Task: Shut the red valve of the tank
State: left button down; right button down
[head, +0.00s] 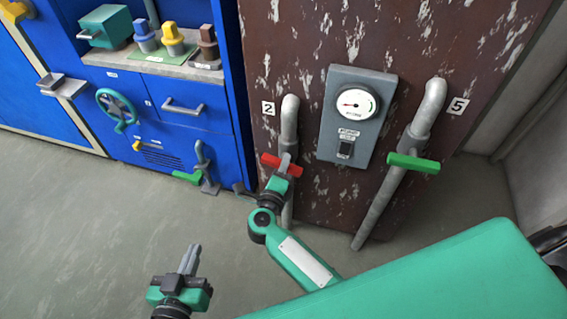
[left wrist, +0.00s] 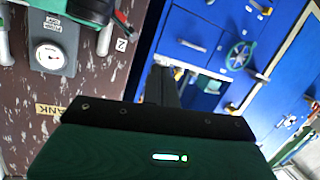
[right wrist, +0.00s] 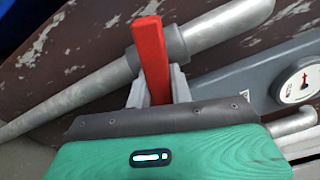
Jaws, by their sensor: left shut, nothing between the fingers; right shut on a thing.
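The red valve (head: 270,159) sits on the left pipe (head: 290,115) of the rusty brown tank (head: 300,35), beside the label 2. Its handle lies roughly crosswise to the pipe. My right gripper (head: 285,165) is shut on this handle. In the right wrist view the red handle (right wrist: 150,55) stands between the fingers (right wrist: 155,92), with the pipe (right wrist: 85,90) running diagonally behind it. My left gripper (head: 191,258) is shut and empty, low over the floor to the left. Its closed fingers (left wrist: 163,88) also show in the left wrist view.
A green valve handle (head: 414,162) crosses the right pipe by label 5. A grey gauge panel (head: 357,115) is between the pipes. A blue cabinet (head: 190,125) with a teal handwheel (head: 117,110) stands at left. The grey floor (head: 70,220) is clear at lower left.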

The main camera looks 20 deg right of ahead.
jog(key=shift+r+n+p, duration=0.15)
jog(key=shift+n+p, duration=0.25)
jog(key=shift+p, duration=0.25)
jog(key=shift+n+p, duration=0.3)
jog(key=shift+p, duration=0.15)
jog(key=n+p, duration=0.2)
jog(key=p, duration=0.1)
pick_arm(q)
jog(key=s+a+f+g+y, duration=0.2)
jog(key=s+a+g+y, duration=0.2)
jog(key=s+a+g, duration=0.2)
jog(key=shift+a+f+g, duration=0.25)
jog(key=shift+a+g, duration=0.95)
jog(key=shift+a, duration=0.3)
pick_arm(e)
jog(key=c, duration=1.2)
grip_release()
jog(key=shift+c, duration=0.2)
